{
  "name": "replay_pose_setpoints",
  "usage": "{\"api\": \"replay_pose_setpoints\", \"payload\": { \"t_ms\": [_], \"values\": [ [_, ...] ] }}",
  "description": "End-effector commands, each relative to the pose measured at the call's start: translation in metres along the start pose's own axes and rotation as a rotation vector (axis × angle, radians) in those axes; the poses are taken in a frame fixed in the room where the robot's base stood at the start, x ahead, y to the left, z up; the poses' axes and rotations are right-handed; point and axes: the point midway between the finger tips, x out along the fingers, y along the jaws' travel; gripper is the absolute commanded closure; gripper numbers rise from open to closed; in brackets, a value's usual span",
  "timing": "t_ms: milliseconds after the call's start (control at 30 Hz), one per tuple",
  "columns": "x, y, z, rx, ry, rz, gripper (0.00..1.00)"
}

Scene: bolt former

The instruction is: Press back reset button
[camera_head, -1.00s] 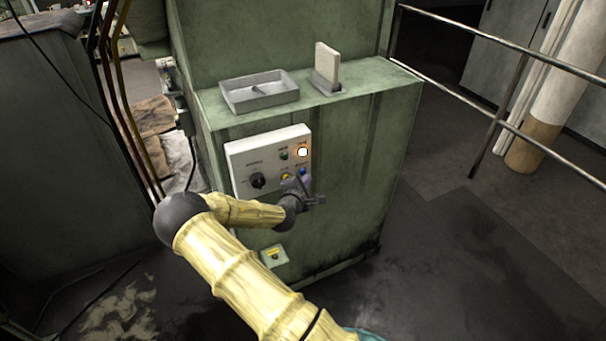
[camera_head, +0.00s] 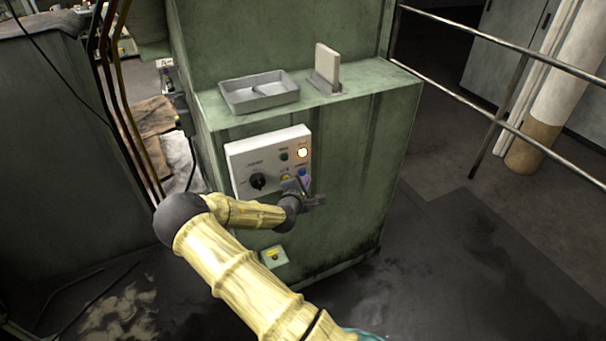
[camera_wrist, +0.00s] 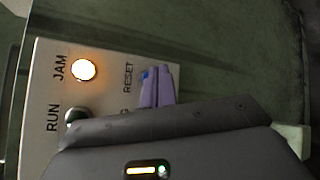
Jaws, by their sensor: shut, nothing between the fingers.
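The white control panel (camera_head: 246,160) is on the front of the green machine. Its blue reset button (camera_head: 305,172) is at the lower right and is mostly covered by my gripper. In the wrist view a bit of the blue button (camera_wrist: 145,75) shows beside the RESET label, right at the purple fingertips. My gripper (camera_head: 302,183) is shut and empty, with its fingertips at the button. It also shows in the wrist view (camera_wrist: 155,88). I cannot tell whether they touch the button or whether it is pushed in. The JAM lamp (camera_head: 302,153) glows orange-white.
The panel also has a dark green RUN lamp (camera_head: 284,156), a yellow button (camera_head: 285,177) and a black selector knob (camera_head: 258,181). A grey tray (camera_head: 260,103) sits on the machine's ledge. A metal railing (camera_head: 520,130) stands at right, with open floor before it.

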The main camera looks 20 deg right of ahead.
Motion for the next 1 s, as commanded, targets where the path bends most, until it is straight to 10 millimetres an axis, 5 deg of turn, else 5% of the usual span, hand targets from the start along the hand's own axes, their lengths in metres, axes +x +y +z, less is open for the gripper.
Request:
{"api": "replay_pose_setpoints", "payload": {
  "t_ms": [1000],
  "values": [
    [0.0058,0.004,-0.0045,0.0,0.0,0.001,1.0]
  ]
}}
